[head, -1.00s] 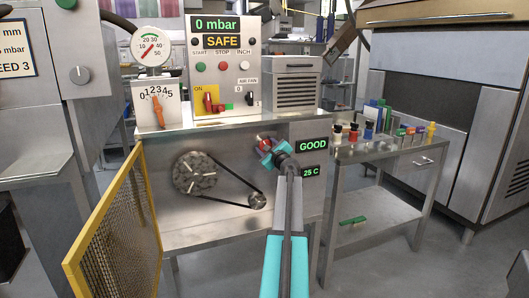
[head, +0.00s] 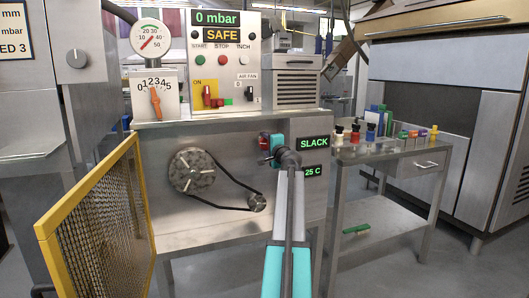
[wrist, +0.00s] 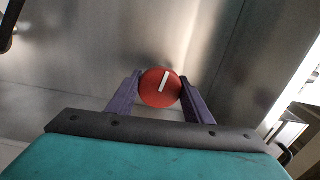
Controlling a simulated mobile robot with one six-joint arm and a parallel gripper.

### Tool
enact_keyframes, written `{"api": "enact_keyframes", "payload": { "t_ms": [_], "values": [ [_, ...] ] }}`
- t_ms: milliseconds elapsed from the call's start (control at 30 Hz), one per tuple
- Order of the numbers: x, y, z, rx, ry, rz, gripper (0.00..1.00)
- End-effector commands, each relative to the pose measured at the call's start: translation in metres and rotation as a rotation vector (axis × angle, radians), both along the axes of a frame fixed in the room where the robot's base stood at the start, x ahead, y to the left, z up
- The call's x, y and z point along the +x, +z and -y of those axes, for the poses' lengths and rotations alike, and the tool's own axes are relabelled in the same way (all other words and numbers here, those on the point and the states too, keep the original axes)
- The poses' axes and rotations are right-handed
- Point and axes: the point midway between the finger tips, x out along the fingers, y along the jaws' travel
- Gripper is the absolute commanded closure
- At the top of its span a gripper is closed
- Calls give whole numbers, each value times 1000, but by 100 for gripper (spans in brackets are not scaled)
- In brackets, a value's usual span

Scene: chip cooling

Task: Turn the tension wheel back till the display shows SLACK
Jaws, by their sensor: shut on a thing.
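The tension wheel (wrist: 160,88) is a red disc with a white mark, on the steel front of the machine. In the wrist view my gripper (wrist: 160,92) has one finger on each side of the wheel and is shut on it. The white mark leans slightly right of upright. In the head view my gripper (head: 268,148) covers part of the wheel. The tension display (head: 314,143), to the right of the gripper, reads SLACK in green. A black belt (head: 228,190) runs between a large slotted pulley (head: 193,171) and a small pulley (head: 257,202).
A yellow mesh guard (head: 98,220) stands open at the left. The control panel (head: 225,60) above reads 0 mbar and SAFE. A second display (head: 313,171) reads 25 C. A steel side table (head: 385,155) with small coloured items stands right.

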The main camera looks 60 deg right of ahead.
Motion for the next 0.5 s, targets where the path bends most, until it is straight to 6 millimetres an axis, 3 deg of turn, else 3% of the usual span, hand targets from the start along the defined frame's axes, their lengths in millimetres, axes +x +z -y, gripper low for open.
{"api": "enact_keyframes", "payload": {
  "t_ms": [500],
  "values": [
    [2,-3,-1,-368,3,-270,76]
  ]
}}
